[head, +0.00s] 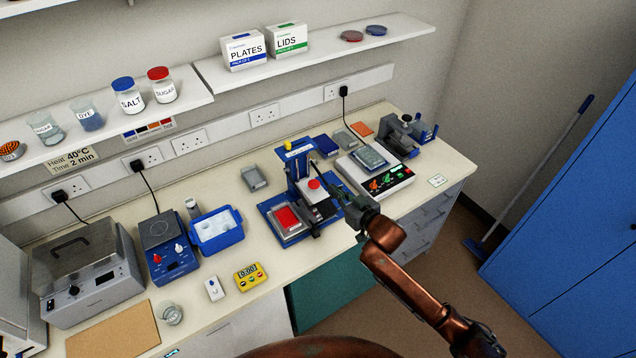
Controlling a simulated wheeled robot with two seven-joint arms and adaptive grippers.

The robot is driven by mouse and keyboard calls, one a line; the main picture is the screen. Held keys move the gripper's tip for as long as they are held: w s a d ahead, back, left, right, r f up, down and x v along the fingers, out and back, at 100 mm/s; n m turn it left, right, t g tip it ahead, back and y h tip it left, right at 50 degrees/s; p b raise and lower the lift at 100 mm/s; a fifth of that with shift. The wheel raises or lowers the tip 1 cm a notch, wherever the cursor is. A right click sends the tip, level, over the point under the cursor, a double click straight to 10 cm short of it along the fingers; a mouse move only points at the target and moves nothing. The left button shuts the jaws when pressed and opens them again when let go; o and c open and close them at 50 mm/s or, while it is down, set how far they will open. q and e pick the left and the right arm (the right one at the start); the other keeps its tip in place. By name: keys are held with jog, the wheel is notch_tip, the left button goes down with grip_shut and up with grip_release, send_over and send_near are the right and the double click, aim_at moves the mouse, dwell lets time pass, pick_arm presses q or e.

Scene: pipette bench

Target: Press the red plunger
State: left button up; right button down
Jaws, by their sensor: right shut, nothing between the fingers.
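The red plunger (314,184) is a small round red knob on the blue pipetting device (293,168) at the middle of the bench. A red plate (287,217) sits in the front part of the same device. My left gripper is out of view.
A white instrument with colored buttons (390,181) stands just right of the device, behind my right gripper. A yellow timer (250,277), a blue ice box (217,229) and a blue hotplate (170,258) stand to the left. A wall shelf (330,48) runs above.

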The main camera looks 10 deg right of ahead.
jog(key=shift+a+r, duration=0.1)
jog(key=shift+r, duration=0.1)
jog(key=shift+w, duration=0.15)
jog(key=p, duration=0.2)
send_over(314, 188)
jog(key=d, duration=0.1)
notch_tip(314, 188, down, 2)
jog(key=f, duration=0.2)
jog(key=shift+s+d+f, duration=0.2)
jog(key=shift+s+f, duration=0.05)
jog(key=shift+f, duration=0.9)
jog(key=shift+f, duration=0.1)
